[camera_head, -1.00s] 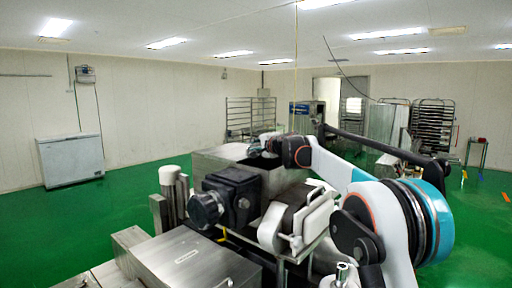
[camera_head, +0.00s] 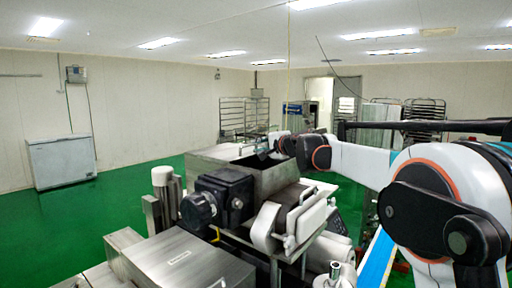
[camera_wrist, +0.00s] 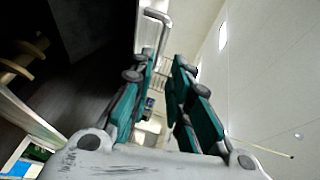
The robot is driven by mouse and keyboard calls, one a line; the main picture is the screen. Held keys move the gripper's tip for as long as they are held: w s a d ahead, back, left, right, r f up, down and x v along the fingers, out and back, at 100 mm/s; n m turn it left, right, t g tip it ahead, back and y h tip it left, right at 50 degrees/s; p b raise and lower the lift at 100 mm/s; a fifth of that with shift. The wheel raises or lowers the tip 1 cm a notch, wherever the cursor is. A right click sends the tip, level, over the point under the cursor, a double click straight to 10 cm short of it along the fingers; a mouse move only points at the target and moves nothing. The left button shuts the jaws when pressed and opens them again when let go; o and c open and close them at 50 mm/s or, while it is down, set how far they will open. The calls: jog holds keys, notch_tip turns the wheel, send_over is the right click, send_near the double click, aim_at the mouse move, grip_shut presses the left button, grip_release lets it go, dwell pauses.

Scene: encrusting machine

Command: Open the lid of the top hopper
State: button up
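The top hopper (camera_head: 218,174) is a steel box on the machine in the head view, with a dark opening on its top. My gripper (camera_head: 272,148) is at its far right rim, small and partly hidden by my wrist. In the wrist view my gripper (camera_wrist: 166,66) has its two teal-padded fingers apart, with a gap between them. The hopper's dark inside shows at left, with a tan spiral part (camera_wrist: 22,62). The lid's outline is unclear.
A black motor block with a round knob (camera_head: 215,198) and white side parts (camera_head: 305,215) stand on the machine below the hopper. A white chest freezer (camera_head: 62,162) and wire racks (camera_head: 243,118) stand by the walls. Green floor is open at left.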

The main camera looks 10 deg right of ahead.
jog(key=shift+v, duration=0.85)
